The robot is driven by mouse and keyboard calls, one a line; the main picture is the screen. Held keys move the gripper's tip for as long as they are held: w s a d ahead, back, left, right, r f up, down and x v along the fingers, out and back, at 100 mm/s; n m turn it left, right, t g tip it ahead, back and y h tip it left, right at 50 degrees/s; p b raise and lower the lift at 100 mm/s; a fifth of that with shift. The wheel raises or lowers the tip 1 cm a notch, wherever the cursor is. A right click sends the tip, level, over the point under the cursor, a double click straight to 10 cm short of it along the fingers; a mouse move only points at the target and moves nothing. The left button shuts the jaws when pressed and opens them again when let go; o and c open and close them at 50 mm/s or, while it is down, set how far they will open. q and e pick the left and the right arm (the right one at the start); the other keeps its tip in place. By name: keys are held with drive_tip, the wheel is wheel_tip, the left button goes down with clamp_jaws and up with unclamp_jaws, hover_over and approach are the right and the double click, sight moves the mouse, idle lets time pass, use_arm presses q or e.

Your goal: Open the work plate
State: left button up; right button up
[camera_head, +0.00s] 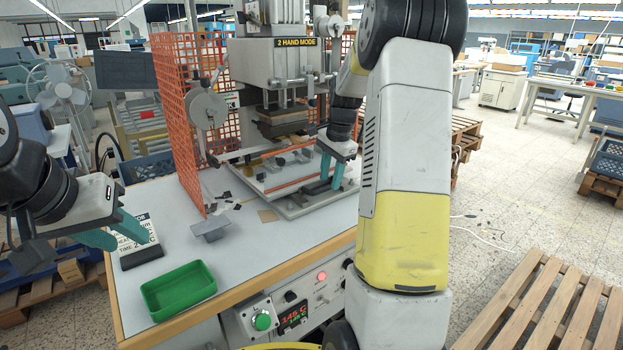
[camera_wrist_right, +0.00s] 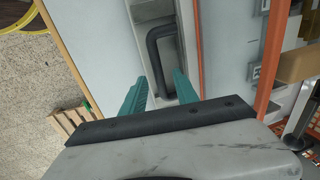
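The stamping press (camera_head: 285,62) stands on the bench, with the pale work plate (camera_head: 262,178) low under its head. A black U-shaped handle (camera_wrist_right: 152,52) lies on a grey metal strip in the right wrist view. My right gripper (camera_head: 331,170) is low at the right front of the press. In its wrist view the teal fingers (camera_wrist_right: 160,86) are apart, with the near end of the handle between them and no clear contact. My left gripper (camera_head: 134,244) is open and empty at the bench's left edge, over a small sign.
A green tray (camera_head: 180,289) sits at the front left of the bench. A grey stand (camera_head: 210,230) and dark scraps lie left of the press. Orange mesh guards (camera_head: 180,100) flank the press. The front panel has a green button (camera_head: 263,320).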

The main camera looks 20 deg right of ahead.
drive_tip(key=shift+w+f, duration=0.1)
drive_tip(key=shift+f, duration=0.6)
clamp_jaws()
idle(1.0)
